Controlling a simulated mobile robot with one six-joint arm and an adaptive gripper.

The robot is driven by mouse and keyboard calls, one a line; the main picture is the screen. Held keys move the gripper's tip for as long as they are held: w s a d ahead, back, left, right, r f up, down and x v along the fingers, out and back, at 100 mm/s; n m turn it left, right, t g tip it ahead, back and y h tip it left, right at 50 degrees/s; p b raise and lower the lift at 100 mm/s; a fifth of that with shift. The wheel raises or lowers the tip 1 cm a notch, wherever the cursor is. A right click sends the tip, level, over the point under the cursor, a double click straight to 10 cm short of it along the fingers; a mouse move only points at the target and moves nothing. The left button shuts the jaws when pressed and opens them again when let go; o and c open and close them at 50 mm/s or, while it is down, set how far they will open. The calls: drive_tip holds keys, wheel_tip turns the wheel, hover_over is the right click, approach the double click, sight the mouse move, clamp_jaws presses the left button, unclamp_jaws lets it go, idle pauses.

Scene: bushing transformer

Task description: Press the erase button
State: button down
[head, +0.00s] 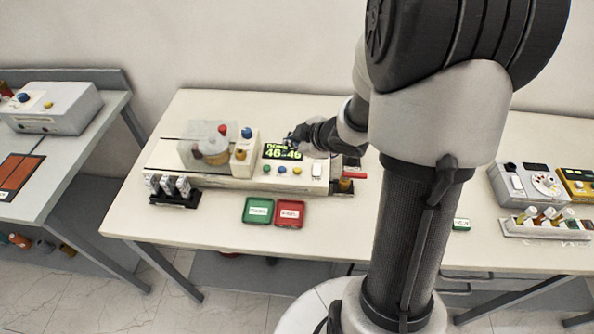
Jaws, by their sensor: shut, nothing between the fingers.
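A long white device (228,178) stands on the table, with a lit display (281,152) showing yellow-green text and digits. Small coloured buttons (267,168) sit in a row just below the display, and a white switch-like block (316,171) is to their right. The labels are too small to read, so I cannot tell which one is the erase button. My gripper (291,139) is shut and empty, at the display's upper right edge. It hides part of the display's corner. I cannot tell whether it touches the device.
A clear cover (205,146) and a post with a blue knob (246,132) stand left of the display. A green tray (258,210) and a red tray (290,213) lie in front. A rack of vials (545,222) stands at the right.

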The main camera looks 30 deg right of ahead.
sight(295, 172)
wheel_tip(295, 172, down, 8)
drive_tip(key=b, duration=0.6)
drive_tip(key=shift+r+b, duration=0.25)
drive_tip(key=shift+b, duration=0.05)
drive_tip(key=shift+f, duration=0.1)
idle(0.7)
drive_tip(key=shift+f+b, duration=0.3)
drive_tip(key=shift+f, duration=0.05)
drive_tip(key=shift+f+b, duration=0.35)
drive_tip(key=shift+f, duration=0.1)
idle(0.5)
drive_tip(key=shift+r, duration=0.15)
idle(0.3)
drive_tip(key=shift+r+p, duration=0.8)
drive_tip(key=shift+p, duration=0.15)
wheel_tip(295, 172, up, 5)
drive_tip(key=p, duration=0.5)
idle(0.4)
